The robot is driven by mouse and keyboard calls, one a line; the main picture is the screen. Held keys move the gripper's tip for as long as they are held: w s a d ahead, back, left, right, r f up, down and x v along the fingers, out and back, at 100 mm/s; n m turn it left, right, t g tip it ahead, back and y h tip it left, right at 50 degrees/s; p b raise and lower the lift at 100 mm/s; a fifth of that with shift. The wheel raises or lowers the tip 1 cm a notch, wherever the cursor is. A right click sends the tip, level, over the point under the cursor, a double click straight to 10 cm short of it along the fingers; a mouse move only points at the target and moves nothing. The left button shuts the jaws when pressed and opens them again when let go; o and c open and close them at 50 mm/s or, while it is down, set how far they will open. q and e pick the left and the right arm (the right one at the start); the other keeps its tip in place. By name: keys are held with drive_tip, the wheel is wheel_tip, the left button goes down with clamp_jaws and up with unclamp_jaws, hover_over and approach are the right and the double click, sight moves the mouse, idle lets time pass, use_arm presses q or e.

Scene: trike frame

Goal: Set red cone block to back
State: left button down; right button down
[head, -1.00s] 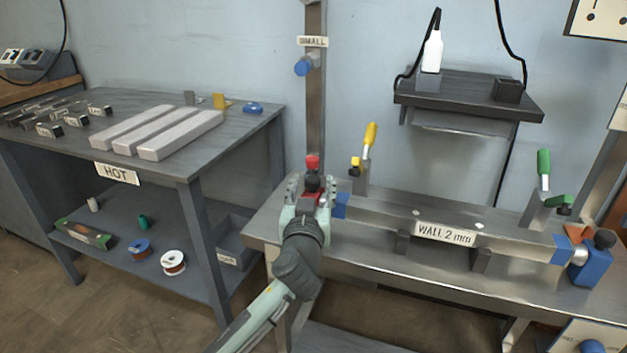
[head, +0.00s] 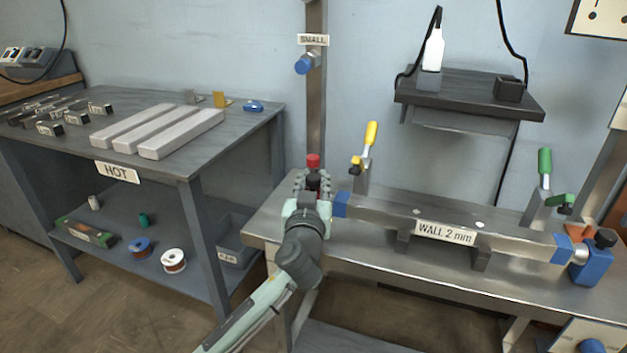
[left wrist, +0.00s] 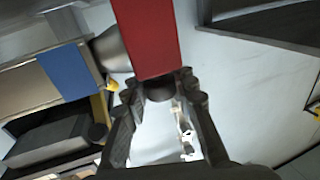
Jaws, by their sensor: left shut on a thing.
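My left gripper (head: 312,184) is at the left end of the steel bench. In the left wrist view its fingers (left wrist: 160,92) are shut on the dark knob (left wrist: 160,87) of the red cone block (left wrist: 147,38). Only a small red part of the block (head: 313,160) shows above the gripper in the head view; the gripper hides the rest. In the left wrist view a grey metal cone (left wrist: 111,48) lies between the red block and the tube's blue band (left wrist: 68,72). I cannot tell whether the cone touches the tube. My right gripper is not in view.
The tube (head: 385,213) labelled WALL 2 mm lies along the bench (head: 400,272). A yellow-handled clamp (head: 370,135) and a green-handled clamp (head: 544,170) stand behind it. The HOT table (head: 70,130) stands left.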

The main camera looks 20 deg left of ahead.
use_arm(q)
drive_tip(key=shift+a, duration=1.9)
drive_tip(key=c, duration=1.2)
unclamp_jaws()
drive_tip(key=shift+a, duration=0.1)
drive_tip(key=v, duration=1.2)
